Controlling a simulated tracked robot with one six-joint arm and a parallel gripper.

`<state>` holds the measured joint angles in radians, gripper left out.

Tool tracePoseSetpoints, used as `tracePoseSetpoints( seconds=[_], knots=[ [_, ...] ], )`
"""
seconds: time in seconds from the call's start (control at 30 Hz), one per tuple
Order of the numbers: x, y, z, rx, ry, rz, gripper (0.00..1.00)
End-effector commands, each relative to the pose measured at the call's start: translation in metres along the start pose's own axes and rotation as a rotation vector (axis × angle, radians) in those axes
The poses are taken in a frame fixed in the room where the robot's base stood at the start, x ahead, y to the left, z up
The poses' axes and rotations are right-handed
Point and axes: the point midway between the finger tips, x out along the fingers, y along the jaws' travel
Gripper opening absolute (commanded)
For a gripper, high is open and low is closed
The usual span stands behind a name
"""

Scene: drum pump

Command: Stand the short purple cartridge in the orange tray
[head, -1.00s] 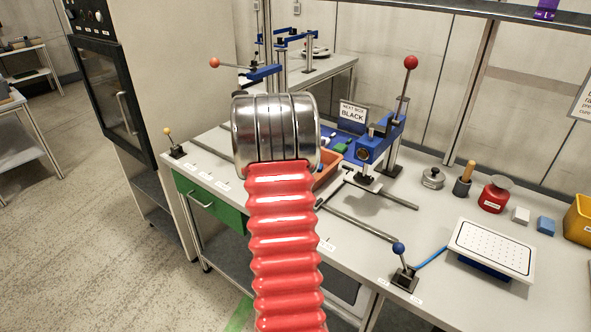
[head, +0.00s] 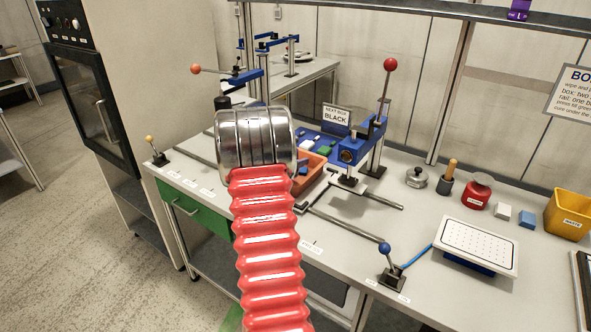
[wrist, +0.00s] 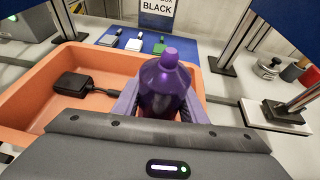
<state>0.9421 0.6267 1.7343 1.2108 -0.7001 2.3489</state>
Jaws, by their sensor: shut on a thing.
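The short purple cartridge (wrist: 166,82) is upright between the jaws of my gripper (wrist: 162,106) in the wrist view. It has a rounded shoulder and a narrower cap on top. My gripper is shut on it. The orange tray (wrist: 115,57) lies around and behind the cartridge in that view. The cartridge's lower end is hidden by my gripper, so I cannot tell whether it touches the tray floor. In the head view the orange tray (head: 312,178) shows partly behind my arm, which hides my gripper and the cartridge.
A black device with a cable (wrist: 80,84) lies in the tray's left part. A blue mat (wrist: 125,40) with small blocks and a sign reading BLACK (head: 336,117) stand behind. A blue lever press (head: 362,145) stands right of the tray. A perforated white plate (head: 478,244) is further right.

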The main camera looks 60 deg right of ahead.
Motion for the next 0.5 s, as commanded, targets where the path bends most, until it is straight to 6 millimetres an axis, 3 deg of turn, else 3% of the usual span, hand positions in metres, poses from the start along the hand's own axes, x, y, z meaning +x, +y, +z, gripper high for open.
tracePoseSetpoints(
  seconds=[0.5],
  knots=[
    [0.014,0.000,-0.035,-0.001,-0.001,0.001,0.12]
  ],
)
